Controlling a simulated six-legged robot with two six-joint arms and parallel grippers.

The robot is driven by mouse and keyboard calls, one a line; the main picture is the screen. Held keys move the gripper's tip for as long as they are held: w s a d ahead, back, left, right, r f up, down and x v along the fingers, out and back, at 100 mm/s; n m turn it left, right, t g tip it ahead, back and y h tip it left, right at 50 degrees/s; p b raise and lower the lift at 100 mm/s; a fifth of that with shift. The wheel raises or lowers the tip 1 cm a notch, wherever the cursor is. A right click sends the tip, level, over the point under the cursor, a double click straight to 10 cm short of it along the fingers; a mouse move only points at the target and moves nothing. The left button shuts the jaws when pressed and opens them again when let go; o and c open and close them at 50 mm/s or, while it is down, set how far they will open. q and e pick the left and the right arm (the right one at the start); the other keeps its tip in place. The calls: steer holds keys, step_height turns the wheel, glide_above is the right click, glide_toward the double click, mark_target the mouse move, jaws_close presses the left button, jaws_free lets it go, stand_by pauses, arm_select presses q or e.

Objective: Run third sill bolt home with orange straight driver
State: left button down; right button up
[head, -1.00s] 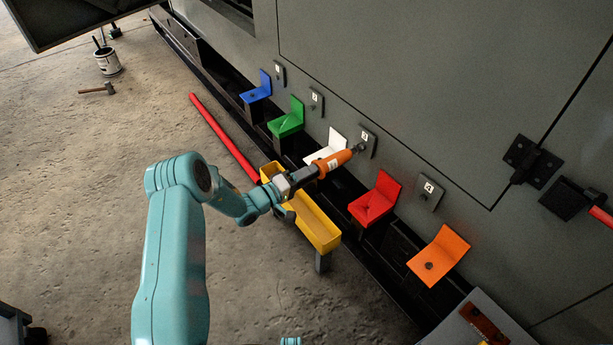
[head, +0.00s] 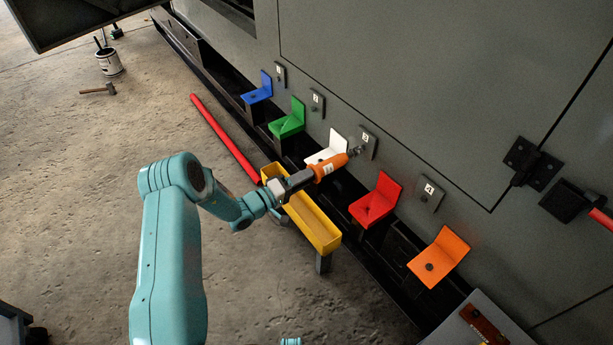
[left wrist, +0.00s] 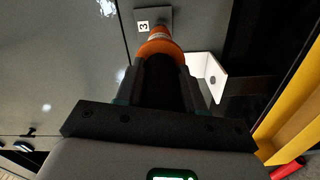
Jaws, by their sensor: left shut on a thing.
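My left gripper (head: 297,181) is shut on the orange straight driver (head: 329,167), which points up and right at the grey plate marked 3 (head: 370,143) on the enclosure wall. A small dark metal piece (head: 356,151) shows between the driver's front end and the plate; I cannot tell bit from bolt head, or whether they touch. In the left wrist view the orange driver (left wrist: 159,48) sticks out past my fingers (left wrist: 155,85) and hides the bolt. The plate marked 3 (left wrist: 166,15) is beyond it.
A yellow trough (head: 318,229) stands below my left gripper. A white holder (head: 325,151) is close behind the driver; red (head: 375,203), orange (head: 441,257), green (head: 288,121) and blue (head: 256,93) holders line the sill. A red bar (head: 222,135) lies left.

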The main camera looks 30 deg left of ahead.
arm_select(q)
steer(key=shift+p+v, duration=0.35)
steer(key=shift+v, duration=1.55)
steer(key=shift+r, duration=0.1)
